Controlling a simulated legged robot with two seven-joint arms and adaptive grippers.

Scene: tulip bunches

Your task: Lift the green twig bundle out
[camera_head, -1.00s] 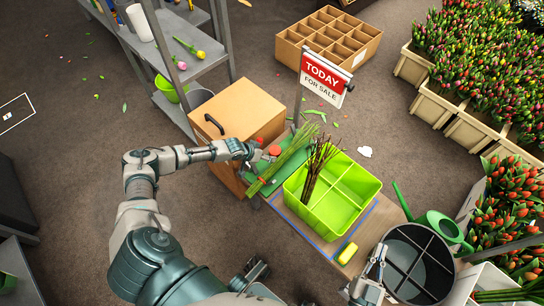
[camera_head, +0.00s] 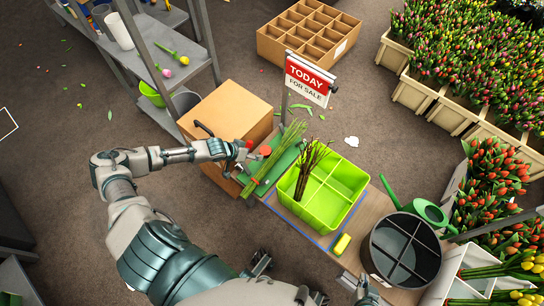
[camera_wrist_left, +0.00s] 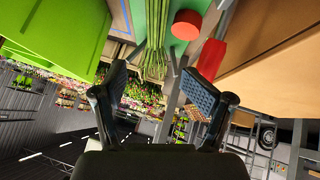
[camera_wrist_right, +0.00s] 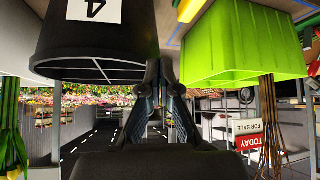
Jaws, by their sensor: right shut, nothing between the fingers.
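The green twig bundle (camera_head: 272,158), long thin green stems, lies slantwise over a green mat (camera_head: 290,158), left of the lime-green divided crate (camera_head: 322,222). My left gripper (camera_head: 240,152) is beside the bundle on its left. In the left wrist view my left gripper (camera_wrist_left: 160,92) is open and empty, with the bundle (camera_wrist_left: 155,58) in line with the gap between its fingers. A brown twig bundle (camera_head: 310,162) stands leaning in a left compartment of the crate. My right gripper (camera_wrist_right: 165,75) is shut and empty, near the table's front edge by the dark bucket.
The dark divided bucket (camera_head: 402,250) stands right of the crate. A red round object (camera_wrist_left: 186,25) lies close to the bundle. A cardboard box (camera_head: 228,112) is behind my left gripper. A sale sign (camera_head: 308,80) stands behind the crate. A yellow-green block (camera_head: 342,244) lies in front.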

